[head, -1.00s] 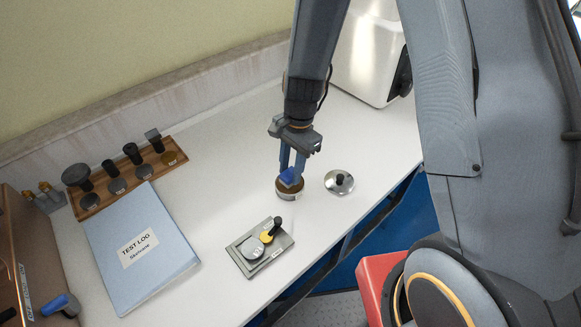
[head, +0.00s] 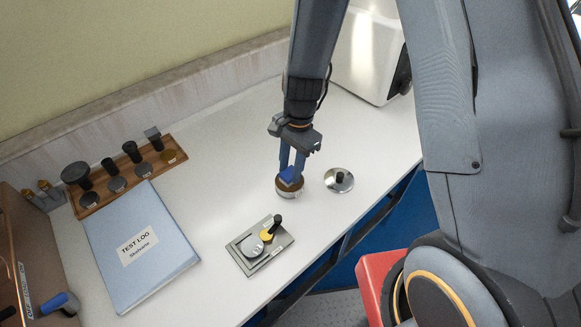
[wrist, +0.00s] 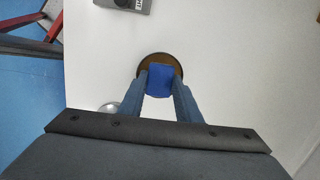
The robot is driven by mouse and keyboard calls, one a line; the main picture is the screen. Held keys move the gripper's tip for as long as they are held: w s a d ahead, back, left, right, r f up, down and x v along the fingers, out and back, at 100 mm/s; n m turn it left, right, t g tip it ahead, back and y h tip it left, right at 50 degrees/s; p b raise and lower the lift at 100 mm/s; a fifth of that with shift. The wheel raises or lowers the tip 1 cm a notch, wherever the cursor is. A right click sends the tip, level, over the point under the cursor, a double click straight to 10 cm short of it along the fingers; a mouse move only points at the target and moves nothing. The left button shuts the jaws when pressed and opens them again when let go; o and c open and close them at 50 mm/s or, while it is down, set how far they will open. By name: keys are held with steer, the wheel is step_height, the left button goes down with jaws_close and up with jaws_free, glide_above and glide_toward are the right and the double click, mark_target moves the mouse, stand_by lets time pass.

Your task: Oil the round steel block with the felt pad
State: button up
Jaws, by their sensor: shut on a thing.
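My gripper (head: 292,168) is shut on a small blue block (head: 289,175), which I take to be the felt pad's holder. The blue block (wrist: 159,80) also shows between my fingers in the wrist view. It is at the mouth of a round open tin (head: 290,194) with a brown inside; its underside is hidden, so I cannot tell if the felt touches the contents.
A metal lid with a black knob (head: 339,180) lies right of the tin. A blue test log (head: 160,265) and a wooden rack (head: 85,206) of black-handled pieces are at left. A white machine (head: 365,60) stands behind. Bare table surrounds the tin.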

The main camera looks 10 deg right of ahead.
mark_target(291, 172)
steer(key=shift+f, duration=0.45)
stand_by(1.6)
step_height(291, 172, up, 7)
steer(key=p, duration=0.6)
steer(key=shift+r, duration=0.1)
stand_by(0.8)
